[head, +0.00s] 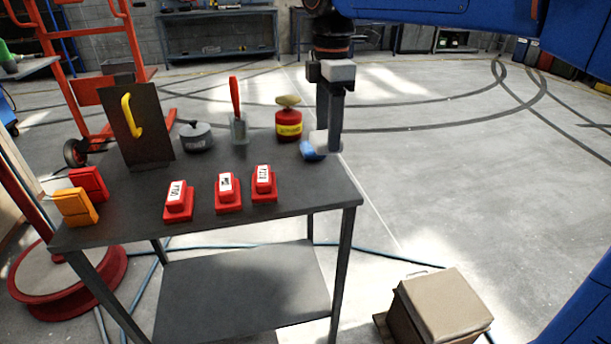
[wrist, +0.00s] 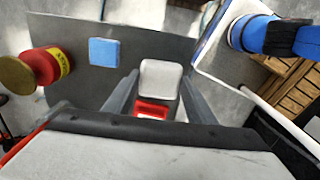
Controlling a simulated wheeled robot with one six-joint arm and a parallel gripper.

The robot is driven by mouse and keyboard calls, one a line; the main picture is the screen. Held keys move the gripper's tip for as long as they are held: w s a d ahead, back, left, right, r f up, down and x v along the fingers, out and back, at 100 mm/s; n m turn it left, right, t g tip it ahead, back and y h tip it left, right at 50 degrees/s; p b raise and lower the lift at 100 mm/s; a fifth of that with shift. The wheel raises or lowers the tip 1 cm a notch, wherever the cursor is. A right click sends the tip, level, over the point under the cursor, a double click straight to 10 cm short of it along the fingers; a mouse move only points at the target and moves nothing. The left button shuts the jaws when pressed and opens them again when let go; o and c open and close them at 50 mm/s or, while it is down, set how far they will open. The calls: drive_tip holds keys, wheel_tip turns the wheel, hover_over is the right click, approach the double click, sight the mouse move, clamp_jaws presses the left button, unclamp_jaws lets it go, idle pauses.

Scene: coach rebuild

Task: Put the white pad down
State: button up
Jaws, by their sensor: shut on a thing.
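My gripper (head: 334,138) is shut on the white pad (head: 319,140), at the table's far right corner. In the wrist view the white pad (wrist: 161,78) sits between the two fingers. A blue pad (head: 309,152) lies on the dark table (head: 215,240), partly covered by the white pad in the head view. In the wrist view the blue pad (wrist: 104,52) lies clear of the white pad, to its left. I cannot tell how high the white pad is above the table.
A red pot with a yellow label (head: 289,121) stands left of the gripper. A red-handled tool (head: 236,105), a grey pot (head: 197,136) and several red labelled blocks (head: 228,192) share the table. The table's front right is clear. A box (head: 443,304) stands on the floor.

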drive_tip(key=shift+a, duration=0.1)
drive_tip(key=shift+f, duration=4.8)
drive_tip(key=o, duration=0.9)
